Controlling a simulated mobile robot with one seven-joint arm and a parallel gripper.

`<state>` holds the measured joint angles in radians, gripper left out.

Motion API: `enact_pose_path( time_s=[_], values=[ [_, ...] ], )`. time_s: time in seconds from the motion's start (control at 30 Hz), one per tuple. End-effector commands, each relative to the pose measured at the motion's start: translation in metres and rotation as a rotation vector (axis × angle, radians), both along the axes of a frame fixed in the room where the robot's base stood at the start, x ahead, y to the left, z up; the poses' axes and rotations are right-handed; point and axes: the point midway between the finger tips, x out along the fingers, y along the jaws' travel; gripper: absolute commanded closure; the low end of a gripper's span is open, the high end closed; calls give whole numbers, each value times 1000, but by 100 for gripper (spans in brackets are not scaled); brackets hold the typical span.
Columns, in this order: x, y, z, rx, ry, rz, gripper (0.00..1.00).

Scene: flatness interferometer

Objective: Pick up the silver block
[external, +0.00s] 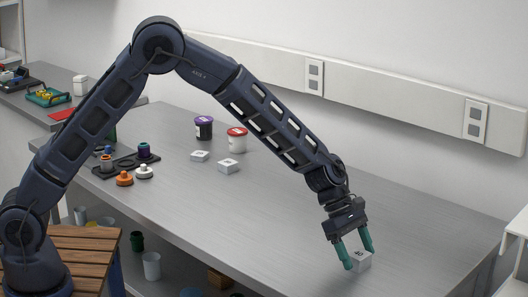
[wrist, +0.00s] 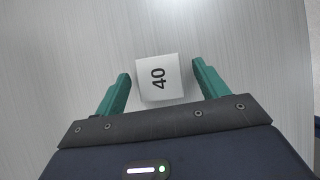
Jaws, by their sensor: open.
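The silver block (external: 359,261) is a small pale block marked 40 on top, on the grey table near its front right edge. In the wrist view the block (wrist: 160,78) lies between the two green fingers, with a gap on each side. My gripper (external: 357,258) is open and points down at the block, one finger on either side. In the wrist view my gripper (wrist: 163,75) holds nothing. The block's underside is hidden.
Two similar pale blocks, one (external: 200,156) and another (external: 228,166), sit farther back near a red-lidded jar (external: 237,139) and a purple-lidded jar (external: 203,128). Knobbed pieces and a dark tray (external: 127,163) are at left. The table (external: 270,215) between is clear.

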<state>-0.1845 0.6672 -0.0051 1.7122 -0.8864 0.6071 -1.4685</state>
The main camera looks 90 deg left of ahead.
Motion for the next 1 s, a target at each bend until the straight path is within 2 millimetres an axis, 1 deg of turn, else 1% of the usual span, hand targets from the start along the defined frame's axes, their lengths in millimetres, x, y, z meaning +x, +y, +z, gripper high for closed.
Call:
enact_pose_path(
  time_s=[0.1,0.3,0.33,0.47,0.5,0.57,0.6,0.63,0.87,1.0],
  values=[
    [4,-4,-9,1,-1,0,27],
    [5,-5,-9,0,-2,0,27],
    [5,-5,-9,0,-2,0,29],
    [5,-4,-9,1,-1,1,55],
    [5,-4,-9,0,-1,1,63],
    [5,-4,-9,1,-1,1,74],
    [5,-4,-9,1,-1,1,82],
    [5,-4,-9,1,-2,0,85],
    [5,-4,-8,1,-2,0,85],
    [5,-4,2,1,-3,-1,85]
  ],
)
